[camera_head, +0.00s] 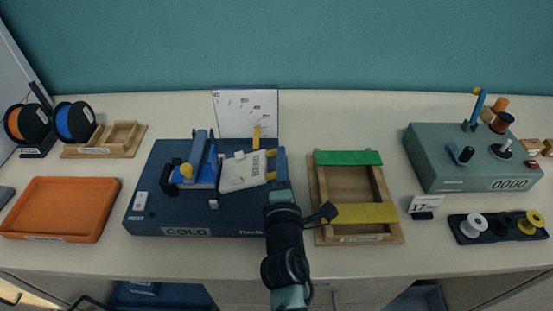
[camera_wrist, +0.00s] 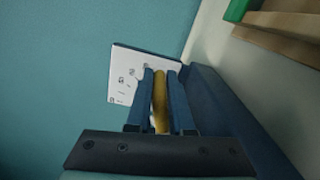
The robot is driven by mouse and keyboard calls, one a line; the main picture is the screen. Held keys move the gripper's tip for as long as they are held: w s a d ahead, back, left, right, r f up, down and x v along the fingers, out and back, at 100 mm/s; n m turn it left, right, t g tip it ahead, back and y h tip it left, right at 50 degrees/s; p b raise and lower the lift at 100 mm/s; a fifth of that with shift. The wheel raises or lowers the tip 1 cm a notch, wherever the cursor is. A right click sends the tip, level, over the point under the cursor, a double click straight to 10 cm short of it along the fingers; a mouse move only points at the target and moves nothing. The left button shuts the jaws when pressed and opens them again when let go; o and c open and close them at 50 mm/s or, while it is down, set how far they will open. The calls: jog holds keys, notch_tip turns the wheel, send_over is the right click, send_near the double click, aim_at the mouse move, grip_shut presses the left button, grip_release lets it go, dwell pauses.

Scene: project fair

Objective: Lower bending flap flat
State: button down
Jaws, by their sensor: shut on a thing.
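The bending machine has a navy base (camera_head: 160,215) labelled COLD, left of the middle of the bench. A pale lettered plate (camera_head: 240,172) lies on it, next to a blue block with a yellow knob (camera_head: 186,170). A yellow bar (camera_head: 256,136) stands up behind the plate. My gripper (camera_wrist: 161,76) is shut on a yellow handle (camera_wrist: 160,105), held between its blue fingers in the wrist view. In the head view my arm reaches the machine's right side and covers part of it. The flap's exact angle cannot be told.
A white marked board (camera_head: 245,110) stands behind the machine. A wooden frame (camera_head: 314,200) with green and yellow strips is close on the right. An orange tray (camera_head: 60,182) lies left. A grey-green machine (camera_head: 440,160) stands further right.

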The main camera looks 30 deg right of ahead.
jog(key=shift+s+d+f+m+b, duration=0.1)
jog(key=shift+f+m+b, duration=0.45)
jog(key=shift+f, duration=0.3)
jog(key=c, duration=0.8)
grip_release()
jog(key=shift+b+v, duration=1.7)
jog(key=shift+v, duration=4.8)
jog(key=shift+r, duration=0.1)
